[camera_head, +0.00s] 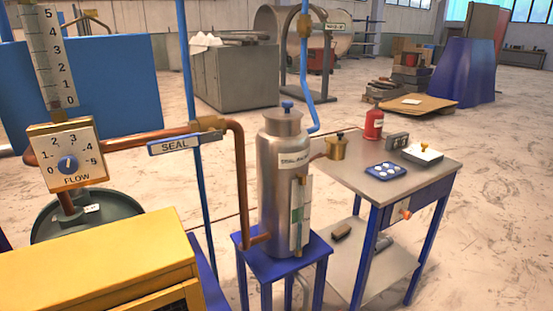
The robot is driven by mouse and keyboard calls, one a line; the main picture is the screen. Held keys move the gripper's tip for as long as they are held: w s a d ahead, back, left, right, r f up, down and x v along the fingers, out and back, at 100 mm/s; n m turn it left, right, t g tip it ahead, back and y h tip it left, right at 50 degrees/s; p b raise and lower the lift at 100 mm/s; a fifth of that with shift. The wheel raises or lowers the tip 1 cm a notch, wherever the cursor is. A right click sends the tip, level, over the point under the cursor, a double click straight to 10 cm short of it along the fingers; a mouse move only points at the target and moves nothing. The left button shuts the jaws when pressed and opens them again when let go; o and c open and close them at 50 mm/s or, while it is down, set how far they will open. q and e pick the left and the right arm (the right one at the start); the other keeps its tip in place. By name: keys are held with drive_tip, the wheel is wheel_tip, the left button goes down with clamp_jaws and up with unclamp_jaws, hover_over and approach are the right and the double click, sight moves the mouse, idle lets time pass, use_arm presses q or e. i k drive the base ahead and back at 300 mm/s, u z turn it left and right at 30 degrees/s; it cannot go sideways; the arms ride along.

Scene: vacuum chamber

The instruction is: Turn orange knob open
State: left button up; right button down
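A small orange piece (405,213) with a pale part beside it sits on the blue front of the side table; it is too small to tell whether it is a knob or how it is turned. Neither of my grippers is in view.
A copper pipe (128,143) runs from the dial past a SEAL sign (176,145) to the canister's base. The side table (345,175) holds a red can (374,124), a brass pot (335,146) and a blue tray (385,171). A yellow box (90,265) fills the lower left.

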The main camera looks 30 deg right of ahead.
sight(407, 215)
drive_tip(key=z, duration=1.9)
drive_tip(key=i, duration=0.55)
drive_tip(key=z, duration=0.25)
